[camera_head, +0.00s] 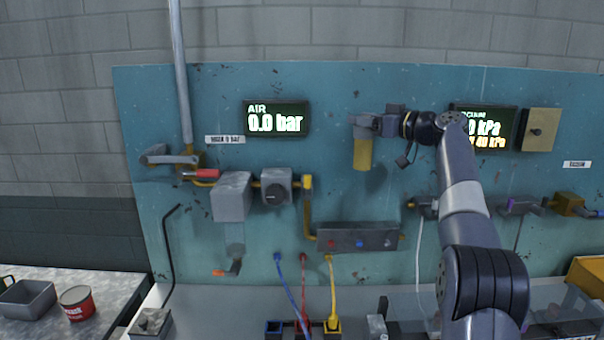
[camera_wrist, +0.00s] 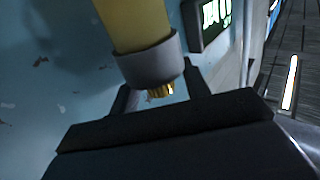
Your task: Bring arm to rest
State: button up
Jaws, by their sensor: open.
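My gripper (camera_head: 378,122) is at the end of my arm, raised in front of the blue panel (camera_head: 340,100) and pointing left. It is open. Its fingers (camera_wrist: 158,90) show in the wrist view, one on each side of a brass threaded end (camera_wrist: 160,91). That end belongs to a yellow cylinder (camera_head: 362,155) with a grey collar, which also shows in the wrist view (camera_wrist: 133,22). In the head view the cylinder hangs upright below its grey top. I cannot tell whether a finger touches it, or what supports it.
My arm covers part of the vacuum display (camera_head: 490,125). The air display (camera_head: 276,119) reads 0.0 bar. Left of the cylinder are a grey regulator (camera_head: 277,188) and a grey box (camera_head: 232,197). Below is a manifold (camera_head: 357,237); blue, red and yellow hoses (camera_head: 333,290) rise from the bench.

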jog(key=shift+s+f+m+t+h+b, duration=0.1)
jog(key=shift+f+m+t+h+b, duration=0.1)
jog(key=shift+m+t+h+b, duration=1.55)
jog(key=m+h, duration=0.1)
jog(key=t+h+b, duration=0.1)
jog(key=h, duration=0.1)
jog(key=shift+r+m, duration=0.25)
jog(key=shift+m, duration=0.1)
jog(key=shift+r+m+t+h, duration=0.1)
jog(key=shift+m+t+h, duration=0.35)
jog(key=shift+h, duration=0.4)
jog(key=m+h+p, duration=0.1)
jog(key=h+p, duration=0.1)
jog(key=p, duration=0.1)
jog(key=shift+r+m, duration=0.15)
jog(key=shift+m, duration=0.2)
jog(key=shift+m+t+h+p, duration=0.3)
jog(key=shift+h+p, duration=0.4)
jog(key=shift+p, duration=0.2)
jog(key=shift+f+m+h+p, duration=0.2)
jog(key=shift+m+h+p, duration=0.1)
jog(key=shift+h+p, duration=0.4)
jog(key=shift+s+f, duration=0.15)
jog(key=shift+s+d+b, duration=0.1)
jog(key=shift+s+b, duration=0.3)
jog(key=shift+s, duration=0.1)
